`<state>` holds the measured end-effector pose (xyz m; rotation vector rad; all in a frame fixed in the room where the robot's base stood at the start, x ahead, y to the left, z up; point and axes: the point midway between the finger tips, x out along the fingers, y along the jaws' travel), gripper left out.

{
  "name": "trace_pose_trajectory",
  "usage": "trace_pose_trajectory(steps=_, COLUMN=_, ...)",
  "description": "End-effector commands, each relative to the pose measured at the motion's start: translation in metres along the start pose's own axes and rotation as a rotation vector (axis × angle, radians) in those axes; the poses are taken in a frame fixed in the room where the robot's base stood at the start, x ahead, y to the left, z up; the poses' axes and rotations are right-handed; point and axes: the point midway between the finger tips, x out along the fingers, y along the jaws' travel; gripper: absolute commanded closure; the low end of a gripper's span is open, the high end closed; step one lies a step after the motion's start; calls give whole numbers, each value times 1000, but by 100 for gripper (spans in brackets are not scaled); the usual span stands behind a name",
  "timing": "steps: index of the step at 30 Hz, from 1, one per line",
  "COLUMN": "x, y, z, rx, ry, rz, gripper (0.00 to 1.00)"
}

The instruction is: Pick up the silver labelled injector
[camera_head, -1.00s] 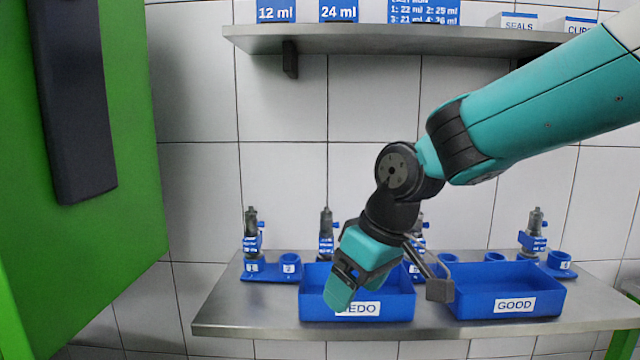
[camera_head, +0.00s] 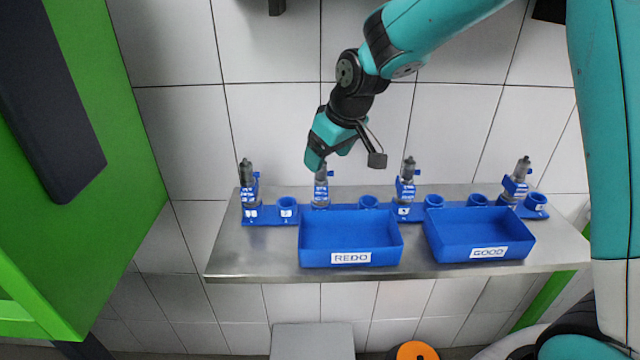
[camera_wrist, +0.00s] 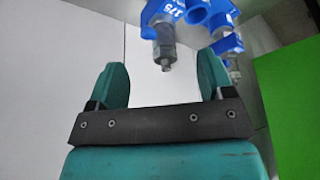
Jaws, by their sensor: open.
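Several grey-silver injectors with blue labels stand upright in blue holders along the back of the bench. In the head view they are the far left one (camera_head: 246,172), the second (camera_head: 321,188), the third (camera_head: 408,168) and the far right one (camera_head: 522,168). Their label text is too small to read there. My gripper (camera_head: 318,160) is open and empty, just above the second injector and partly covering its top. In the wrist view a silver injector tip (camera_wrist: 164,50) shows beyond and between the open fingers (camera_wrist: 162,82); its blue label appears to read 175. Another injector (camera_wrist: 232,62) is behind it.
A blue REDO box (camera_head: 351,259) and a blue GOOD box (camera_head: 490,252) stand on the steel bench (camera_head: 255,262) in front of the holders. Empty blue cups (camera_head: 287,204) sit beside the injectors. A green panel (camera_head: 100,200) is at the left. The tiled wall is close behind.

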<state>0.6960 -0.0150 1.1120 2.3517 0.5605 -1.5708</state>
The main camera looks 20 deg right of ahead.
Motion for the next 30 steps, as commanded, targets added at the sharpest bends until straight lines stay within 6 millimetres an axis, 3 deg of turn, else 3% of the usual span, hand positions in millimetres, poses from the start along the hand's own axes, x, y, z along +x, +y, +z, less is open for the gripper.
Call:
trace_pose_trajectory(steps=10, x=45, y=-6, z=-2, rx=-3, ry=-3, rz=-2, gripper=26)
trace_pose_trajectory(steps=19, x=53, y=-7, z=-2, rx=-3, ry=0, rz=-1, gripper=26)
trace_pose_trajectory(steps=28, x=52, y=-6, z=-2, rx=-3, ry=-1, rz=-2, gripper=92)
trace_pose_trajectory(steps=30, x=52, y=-6, z=-2, rx=-3, ry=1, rz=-1, gripper=93)
